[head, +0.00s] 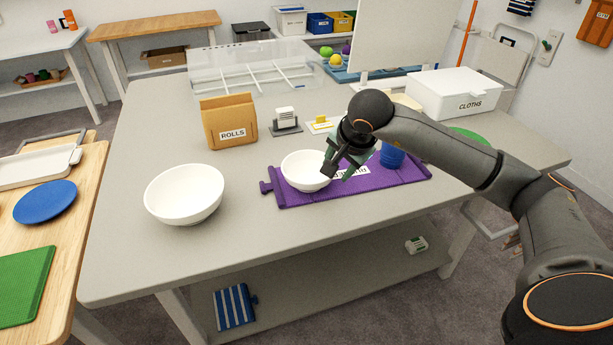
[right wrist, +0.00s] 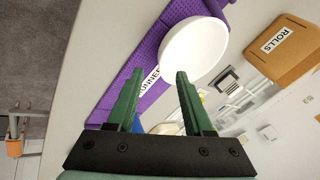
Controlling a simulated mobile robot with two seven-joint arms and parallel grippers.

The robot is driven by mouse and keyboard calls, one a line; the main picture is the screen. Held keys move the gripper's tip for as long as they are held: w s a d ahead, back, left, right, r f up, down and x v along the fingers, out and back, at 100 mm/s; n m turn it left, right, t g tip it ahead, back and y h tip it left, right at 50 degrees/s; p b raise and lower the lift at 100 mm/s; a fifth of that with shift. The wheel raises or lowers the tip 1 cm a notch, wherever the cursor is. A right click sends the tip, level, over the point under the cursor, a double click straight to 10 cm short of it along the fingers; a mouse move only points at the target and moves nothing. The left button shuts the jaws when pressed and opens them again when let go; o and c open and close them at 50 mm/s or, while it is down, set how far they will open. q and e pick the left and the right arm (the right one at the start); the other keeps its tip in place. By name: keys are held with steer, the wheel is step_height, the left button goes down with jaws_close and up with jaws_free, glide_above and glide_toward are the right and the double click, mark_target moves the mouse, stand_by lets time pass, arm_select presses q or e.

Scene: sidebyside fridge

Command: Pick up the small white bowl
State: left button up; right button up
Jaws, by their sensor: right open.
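The small white bowl (head: 305,170) stands upright on the left part of a purple mat (head: 400,178) on the grey table. In the right wrist view the bowl (right wrist: 194,48) is beyond the fingertips, nearer the right finger. My right gripper (head: 343,170) is just right of the bowl in the head view, above the mat. In the right wrist view its green fingers (right wrist: 158,74) are apart with nothing between them. A larger white bowl (head: 184,194) stands further left on the table. My left gripper is not in view.
A blue cup (head: 392,155) stands on the mat behind my right gripper. A paper bag marked ROLLS (head: 230,121), a small card stand (head: 286,121) and a white CLOTHS box (head: 454,94) stand further back. The table front is clear.

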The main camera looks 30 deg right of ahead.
mark_target(328, 181)
steer(key=x, duration=0.7)
steer(key=shift+w+a+f+p, duration=0.15)
steer(key=shift+a+f+p, duration=0.15)
steer(key=shift+p, duration=0.05)
steer(key=shift+c, duration=0.3)
jaws_close()
steer(key=shift+f, duration=0.1)
stand_by(0.6)
